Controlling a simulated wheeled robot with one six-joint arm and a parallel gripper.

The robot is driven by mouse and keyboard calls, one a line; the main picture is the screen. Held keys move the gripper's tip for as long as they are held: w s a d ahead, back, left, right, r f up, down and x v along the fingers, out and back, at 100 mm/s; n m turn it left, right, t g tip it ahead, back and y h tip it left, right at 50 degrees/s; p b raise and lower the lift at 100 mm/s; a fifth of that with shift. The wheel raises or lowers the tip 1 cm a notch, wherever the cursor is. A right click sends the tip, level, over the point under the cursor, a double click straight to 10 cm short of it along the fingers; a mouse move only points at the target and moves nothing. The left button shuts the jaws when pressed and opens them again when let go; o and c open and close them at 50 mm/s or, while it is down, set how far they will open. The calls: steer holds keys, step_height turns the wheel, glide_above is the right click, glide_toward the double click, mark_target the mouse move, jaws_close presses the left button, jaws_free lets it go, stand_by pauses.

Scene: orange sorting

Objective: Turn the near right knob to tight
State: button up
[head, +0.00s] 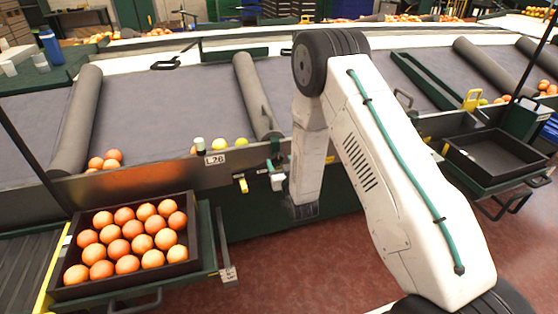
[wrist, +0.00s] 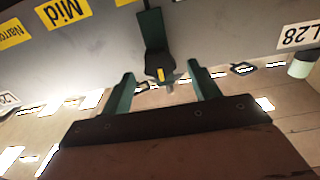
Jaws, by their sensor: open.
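In the wrist view a dark green knob (wrist: 153,38) with a yellow mark on its end stands out from the grey panel. My gripper (wrist: 160,76) is open, with one teal finger on each side of the knob's end and a visible gap on both sides. I cannot tell which label the knob points to. In the head view my arm comes down by the conveyor's front edge, and small parts there are too small to tell apart.
A black crate of oranges (head: 180,262) stands at the front left, and an empty black tray (head: 500,160) at the right. The grey conveyor (head: 185,100) has dark rollers and a few fruits. A white label (head: 215,158) is on its front rail. Red floor (head: 290,260) is clear.

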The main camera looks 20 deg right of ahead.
steer(key=shift+w, duration=1.2)
steer(key=shift+c, duration=0.3)
steer(key=c, duration=0.9)
